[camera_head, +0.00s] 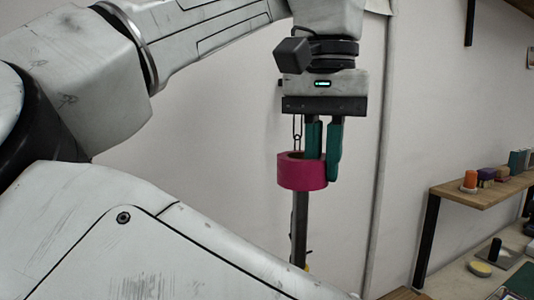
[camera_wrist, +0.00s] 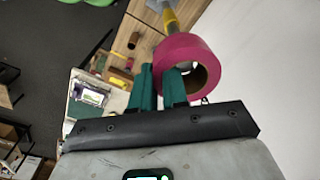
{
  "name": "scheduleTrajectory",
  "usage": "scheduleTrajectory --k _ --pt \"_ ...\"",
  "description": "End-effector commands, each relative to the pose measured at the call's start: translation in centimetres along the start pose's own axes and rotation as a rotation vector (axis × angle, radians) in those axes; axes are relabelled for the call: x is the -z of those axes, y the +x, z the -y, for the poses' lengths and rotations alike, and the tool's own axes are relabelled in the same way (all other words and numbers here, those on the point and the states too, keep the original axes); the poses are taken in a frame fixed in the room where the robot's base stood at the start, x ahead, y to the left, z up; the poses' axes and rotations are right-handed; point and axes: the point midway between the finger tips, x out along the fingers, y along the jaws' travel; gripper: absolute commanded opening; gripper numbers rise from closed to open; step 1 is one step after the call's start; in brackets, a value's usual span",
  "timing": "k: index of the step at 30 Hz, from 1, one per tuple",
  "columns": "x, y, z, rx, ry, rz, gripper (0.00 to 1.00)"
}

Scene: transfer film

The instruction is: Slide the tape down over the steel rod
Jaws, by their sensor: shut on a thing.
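My gripper (camera_head: 323,168) has green fingers and is shut on the wall of a magenta tape roll (camera_head: 300,174). One finger is inside the roll's hole and the other is outside it. In the wrist view my gripper (camera_wrist: 160,82) holds the tape (camera_wrist: 205,50), whose tan core shows. The tape hangs roughly level in the head view. The grey steel rod (camera_head: 300,225) stands upright directly below it; its upper end is hidden by the tape.
A wooden shelf (camera_head: 480,196) with an orange spool (camera_head: 470,179) and small boxes is on the right wall. Below it a bench carries a yellow disc (camera_head: 479,269) and a dark cylinder on a base (camera_head: 495,249).

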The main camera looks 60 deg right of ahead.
Motion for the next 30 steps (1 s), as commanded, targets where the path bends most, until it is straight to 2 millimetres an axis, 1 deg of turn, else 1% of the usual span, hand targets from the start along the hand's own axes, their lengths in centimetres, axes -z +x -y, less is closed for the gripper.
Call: scheduleTrajectory --k 30 --pt "-0.1 2.4 0.0 -0.001 0.0 0.0 0.0"
